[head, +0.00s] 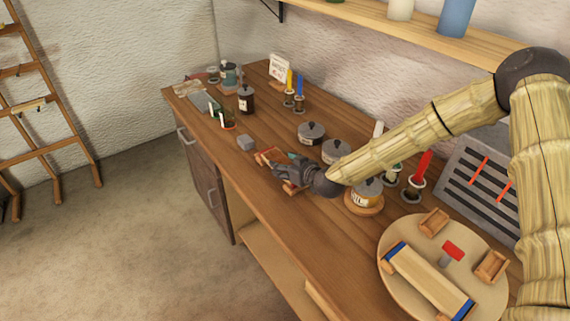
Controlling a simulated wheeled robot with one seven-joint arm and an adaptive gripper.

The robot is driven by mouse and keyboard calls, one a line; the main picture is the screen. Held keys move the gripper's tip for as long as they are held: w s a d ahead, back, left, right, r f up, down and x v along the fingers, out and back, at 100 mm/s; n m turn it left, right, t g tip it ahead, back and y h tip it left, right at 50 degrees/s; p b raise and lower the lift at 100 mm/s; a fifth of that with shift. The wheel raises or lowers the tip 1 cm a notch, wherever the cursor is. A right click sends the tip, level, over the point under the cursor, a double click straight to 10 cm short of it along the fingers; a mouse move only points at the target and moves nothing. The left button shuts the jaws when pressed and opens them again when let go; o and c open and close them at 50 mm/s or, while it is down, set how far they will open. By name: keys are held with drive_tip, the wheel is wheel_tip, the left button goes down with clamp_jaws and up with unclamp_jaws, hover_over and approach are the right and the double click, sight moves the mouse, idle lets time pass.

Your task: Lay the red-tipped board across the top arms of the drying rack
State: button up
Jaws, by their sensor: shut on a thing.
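My gripper (284,170) is low over the workbench, left of the lidded jars, and its dark fingers are shut. A small wooden piece with red edges (267,155) shows just beyond the fingers, and more wood shows on the near side. I take this to be the red-tipped board in my grip; the hand hides most of it, and I cannot tell whether it touches the bench. The drying rack (40,150), a wooden ladder-like frame, stands against the wall at far left. Its top is cut off by the picture's edge.
On the workbench (262,210), a round board (392,232) bears a blue-ended board (430,283) and small wooden blocks. Jars, candles and a slotted grey panel (478,188) stand behind my gripper. A shelf (400,33) runs above. Floor (130,220) between bench and rack is clear.

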drive_tip(key=o, duration=1.1)
drive_tip(key=shift+f, duration=0.1)
drive_tip(key=shift+c, duration=0.2)
drive_tip(key=shift+f, duration=0.1)
